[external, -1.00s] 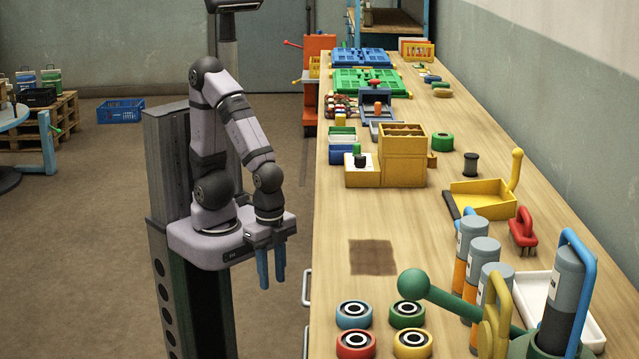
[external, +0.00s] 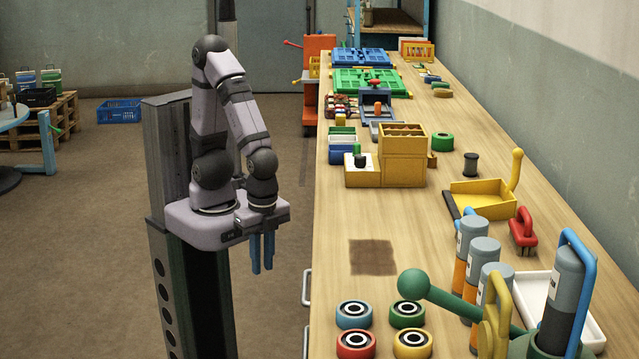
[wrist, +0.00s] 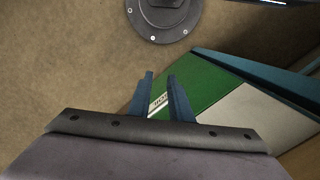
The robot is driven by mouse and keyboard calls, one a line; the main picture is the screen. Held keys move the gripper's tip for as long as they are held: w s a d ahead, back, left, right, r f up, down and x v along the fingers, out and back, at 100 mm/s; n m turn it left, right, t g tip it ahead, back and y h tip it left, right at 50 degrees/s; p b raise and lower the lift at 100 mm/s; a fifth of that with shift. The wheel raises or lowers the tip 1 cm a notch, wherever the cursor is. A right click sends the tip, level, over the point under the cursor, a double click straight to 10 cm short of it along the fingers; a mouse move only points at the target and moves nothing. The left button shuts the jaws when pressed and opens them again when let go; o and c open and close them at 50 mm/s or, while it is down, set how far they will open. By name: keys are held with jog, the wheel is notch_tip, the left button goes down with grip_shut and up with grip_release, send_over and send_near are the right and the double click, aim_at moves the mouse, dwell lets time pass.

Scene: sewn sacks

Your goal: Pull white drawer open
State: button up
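My gripper (external: 262,252) hangs pointing down in the aisle, to the left of the workbench's front side. Its two blue fingers also show in the wrist view (wrist: 160,77), apart with nothing between them. In the wrist view a white panel (wrist: 245,125), perhaps the white drawer's front, lies beside a green panel (wrist: 205,80). A pale handle (external: 307,287) sticks out from the bench's side in the external view, apart from my gripper. I cannot tell which drawer it belongs to. The drawer fronts are hidden from the external camera.
The wooden bench top (external: 450,220) holds several rolls of tape (external: 354,315), a yellow dustpan (external: 483,198), a red brush (external: 523,232) and yellow boxes (external: 403,155).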

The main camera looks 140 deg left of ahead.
notch_tip(320, 180, up, 5)
jog(key=d+m+p, duration=0.1)
jog(key=d+p, duration=0.1)
jog(key=p, duration=0.3)
jog(key=m+t+y+p, duration=0.2)
jog(key=m+p, duration=0.1)
jog(key=m, duration=0.4)
send_near(303, 286)
jog(key=shift+a+f, duration=0.1)
jog(key=shift+a, duration=0.1)
jog(key=shift+x, duration=3.6)
jog(key=shift+d, duration=0.1)
grip_shut()
